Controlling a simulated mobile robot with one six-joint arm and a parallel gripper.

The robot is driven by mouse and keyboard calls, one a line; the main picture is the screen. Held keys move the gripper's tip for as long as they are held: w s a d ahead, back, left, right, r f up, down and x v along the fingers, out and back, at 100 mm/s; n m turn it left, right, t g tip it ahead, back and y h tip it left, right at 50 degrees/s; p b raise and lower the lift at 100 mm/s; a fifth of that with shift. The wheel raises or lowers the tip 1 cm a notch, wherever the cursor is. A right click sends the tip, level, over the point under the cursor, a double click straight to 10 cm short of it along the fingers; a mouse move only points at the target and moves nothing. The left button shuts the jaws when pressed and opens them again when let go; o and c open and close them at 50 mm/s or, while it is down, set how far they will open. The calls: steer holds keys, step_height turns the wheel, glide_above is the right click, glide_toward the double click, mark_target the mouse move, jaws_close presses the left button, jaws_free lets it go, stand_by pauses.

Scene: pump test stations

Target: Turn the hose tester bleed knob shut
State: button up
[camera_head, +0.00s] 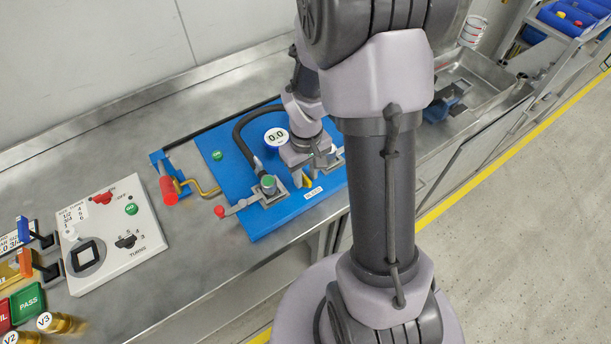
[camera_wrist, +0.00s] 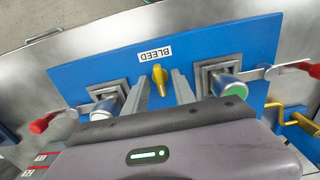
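The yellow bleed knob (camera_wrist: 159,78) stands on the blue hose tester plate (camera_wrist: 90,75), just below a white BLEED label (camera_wrist: 154,53) in the wrist view. The tester's blue plate (camera_head: 260,222) also shows in the head view, with the label (camera_head: 313,193) near its front edge. My gripper (camera_wrist: 157,88) is open, with one grey finger on each side of the knob. Gaps show between the fingers and the knob, so it is not clamped. In the head view my arm partly hides the knob and fingers.
Two grey clamps with round fittings flank the knob in the wrist view, left (camera_wrist: 106,105) and right (camera_wrist: 226,84). Each has a red-tipped lever. A white control panel (camera_head: 112,233) lies to the left.

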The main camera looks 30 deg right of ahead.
jaws_close()
steer(key=shift+m, duration=0.3)
steer(key=m+b, duration=0.1)
steer(key=m, duration=0.2)
steer(key=shift+m, duration=0.3)
steer(key=m+b, duration=0.1)
steer(key=m, duration=0.3)
steer(key=shift+m, duration=0.3)
steer(key=m+b, duration=0.2)
steer(key=m, duration=0.3)
steer(key=shift+m+b, duration=0.65)
steer(key=shift+m, duration=1.35)
